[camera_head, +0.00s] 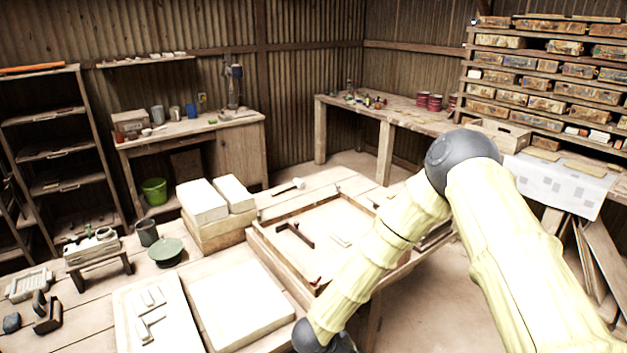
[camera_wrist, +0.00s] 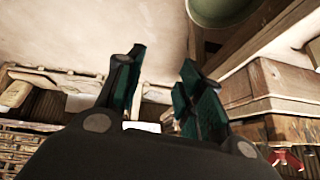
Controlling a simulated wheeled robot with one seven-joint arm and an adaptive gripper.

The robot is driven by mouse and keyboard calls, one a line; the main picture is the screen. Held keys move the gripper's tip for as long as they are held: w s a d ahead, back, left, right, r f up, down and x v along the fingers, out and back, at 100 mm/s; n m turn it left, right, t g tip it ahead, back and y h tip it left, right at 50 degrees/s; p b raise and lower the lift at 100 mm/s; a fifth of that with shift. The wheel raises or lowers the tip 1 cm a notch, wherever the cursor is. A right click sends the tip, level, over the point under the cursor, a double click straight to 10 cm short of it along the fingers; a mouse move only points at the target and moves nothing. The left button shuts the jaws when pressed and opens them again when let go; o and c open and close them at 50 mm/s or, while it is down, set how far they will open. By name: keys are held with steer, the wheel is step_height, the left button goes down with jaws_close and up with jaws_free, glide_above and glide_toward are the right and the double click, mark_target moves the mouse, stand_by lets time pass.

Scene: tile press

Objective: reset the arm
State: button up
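My arm, in a pale yellow sleeve with dark grey joints, reaches over the right front of the workbench (camera_head: 90,335) in the head view. It bends at a raised elbow and comes down to a dark joint at the bottom edge. My gripper is cut off there. In the wrist view my gripper (camera_wrist: 160,78) shows two dark green-padded fingers standing apart, with nothing held between them. The wooden press frame (camera_head: 262,238) on the bench lies behind my forearm, which hides part of it.
Pale slabs (camera_head: 240,305) lie on the bench left of my arm. White blocks (camera_head: 203,200), a green round lid (camera_head: 166,250) and a dark cup (camera_head: 147,232) stand farther back. A brick-filled shelf (camera_head: 545,62) is at the back right. Open floor (camera_head: 430,310) shows beneath my arm.

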steer(key=s+d+f+n+y+b, duration=0.3)
steer(key=s+d+f+n, duration=0.4)
steer(key=s+f, duration=0.6)
steer(key=s+d+n+g+y+b, duration=0.1)
steer(key=s+d+n+g, duration=0.1)
steer(key=s, duration=0.9)
steer(key=s+d+f+n+g+y+b, duration=0.1)
steer(key=s+d, duration=0.4)
steer(key=s, duration=0.6)
steer(key=shift+s+n+g, duration=0.2)
steer(key=shift+n+g, duration=0.4)
steer(key=shift+g, duration=0.2)
